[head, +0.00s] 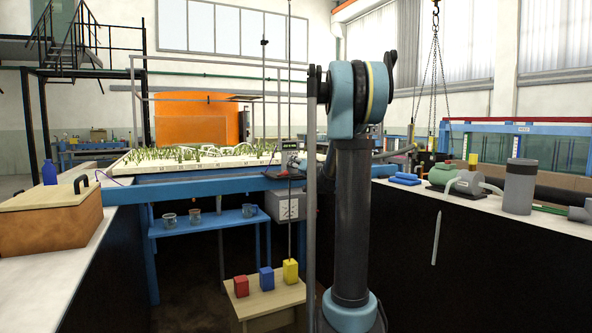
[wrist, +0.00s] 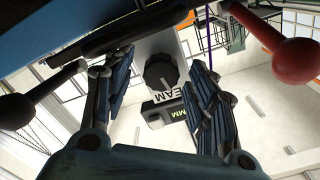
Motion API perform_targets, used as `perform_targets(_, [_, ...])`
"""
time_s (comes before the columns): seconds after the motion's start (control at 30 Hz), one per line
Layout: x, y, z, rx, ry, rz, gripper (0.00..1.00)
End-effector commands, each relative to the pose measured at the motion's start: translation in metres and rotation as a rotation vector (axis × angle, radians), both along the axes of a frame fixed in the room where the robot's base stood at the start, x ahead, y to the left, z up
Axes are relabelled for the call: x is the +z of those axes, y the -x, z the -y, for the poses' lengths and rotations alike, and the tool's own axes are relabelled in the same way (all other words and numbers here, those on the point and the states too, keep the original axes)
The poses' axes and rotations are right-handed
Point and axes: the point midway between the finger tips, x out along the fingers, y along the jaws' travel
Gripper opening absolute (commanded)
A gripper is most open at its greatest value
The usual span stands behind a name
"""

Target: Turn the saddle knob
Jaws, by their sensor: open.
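My gripper (wrist: 159,82) is open, with one dark finger on each side of the knob in the picture. Gaps show between the knob and both fingers, and nothing is held. A small dark display (wrist: 168,113) with green "MM" lettering shows below the knob.
In the wrist view a red ball-ended handle (wrist: 296,61) is at right and a dark ball (wrist: 14,111) at left, both near the fingers. In the head view a wooden box (head: 50,222) stands on the left bench, and coloured blocks (head: 266,278) on a low table.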

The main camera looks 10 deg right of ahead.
Motion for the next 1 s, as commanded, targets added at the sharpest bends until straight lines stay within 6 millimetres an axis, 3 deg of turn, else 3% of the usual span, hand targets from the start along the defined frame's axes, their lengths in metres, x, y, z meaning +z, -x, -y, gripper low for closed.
perform_targets(0.4, [-0.001,0.066,0.022,-0.002,0.000,0.000,0.52])
perform_targets(0.6, [-0.001,0.089,0.029,-0.002,0.000,-0.001,0.52])
perform_targets(1.0, [-0.001,0.101,0.032,0.000,0.000,-0.001,0.52])
